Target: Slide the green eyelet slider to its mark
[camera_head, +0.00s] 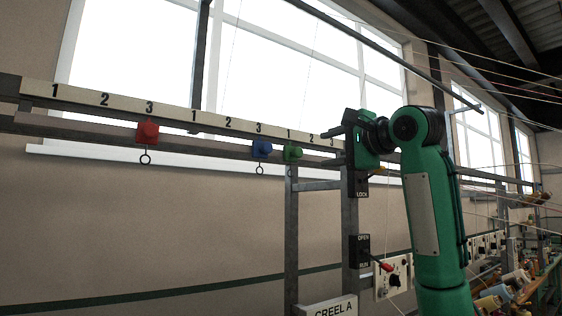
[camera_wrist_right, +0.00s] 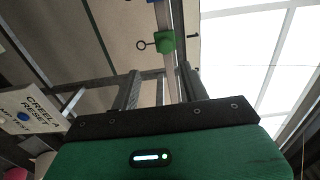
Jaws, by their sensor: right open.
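The green eyelet slider (camera_head: 292,153) hangs on the rail below the number strip (camera_head: 180,111), about under the "1" of the right-hand 1-2-3 set. A small ring hangs under it. The green slider also shows at the top of the right wrist view (camera_wrist_right: 166,43), beyond the fingers, its ring pointing left. My right gripper (camera_head: 327,134) is open and empty, at the rail's right end near that set's "3", apart from the slider. Its fingers also show in the right wrist view (camera_wrist_right: 160,88). My left gripper is not in view.
A blue slider (camera_head: 261,149) hangs just left of the green one, and a red slider (camera_head: 148,132) farther left. A grey post frame (camera_head: 291,220) stands below the green slider. A LOCK box (camera_head: 362,185), an OPEN/RUN box (camera_head: 361,250) and the CREEL A sign (camera_head: 330,307) are below my gripper.

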